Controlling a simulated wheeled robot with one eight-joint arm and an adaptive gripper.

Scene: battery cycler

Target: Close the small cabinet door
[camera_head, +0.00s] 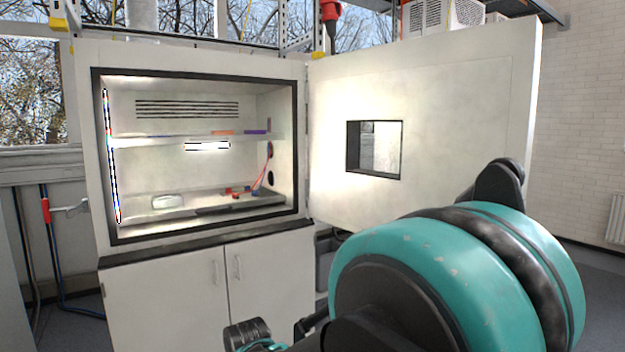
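The small cabinet (202,247) stands at the left with its lit inside showing. Its white door (450,110), with a small square window (375,148), is hinged at the right side of the opening. The door stands wide open, swung out to the right. My teal and black arm fills the lower right in front of the door and hides the door's lower right part. A dark part of my arm shows at the bottom edge, left of the large joint. The fingers of my gripper cannot be made out, and no contact with the door shows.
Inside are an upper shelf (170,141) with small coloured items and a lower shelf (190,210) with red leads and a pale object. Closed cupboard doors (185,300) are below. Cables with a red fitting (46,211) hang at the left. A brick wall (585,120) is at the right.

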